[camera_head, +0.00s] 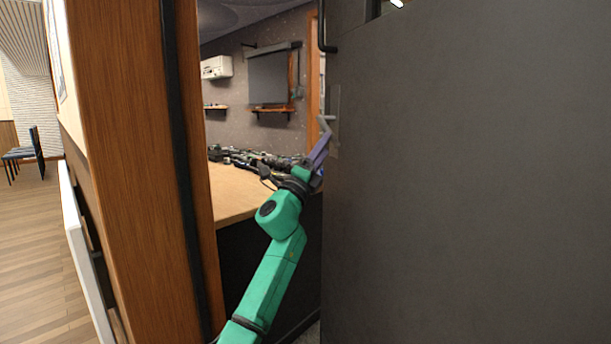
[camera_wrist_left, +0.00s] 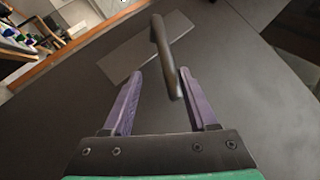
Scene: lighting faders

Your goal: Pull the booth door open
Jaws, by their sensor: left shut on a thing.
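The dark grey booth door (camera_head: 460,190) fills the right half of the head view; it also shows in the left wrist view (camera_wrist_left: 255,115). It stands partly open, with a wide gap between its left edge and the wooden frame. The grey lever handle (camera_head: 325,122) is near that edge, and its plate (camera_wrist_left: 125,58) shows in the wrist view. My left gripper (camera_head: 320,150) is at the handle. In the wrist view the lever (camera_wrist_left: 160,45) runs between the purple fingers (camera_wrist_left: 162,74), and the gripper is shut on it. My right gripper is out of view.
The wooden door frame (camera_head: 125,150) stands left of my left arm. Through the gap are a wooden counter (camera_head: 232,190) with dark gear on it and a wall screen (camera_head: 268,78). Open wooden floor (camera_head: 30,235) and a chair (camera_head: 25,153) lie far left.

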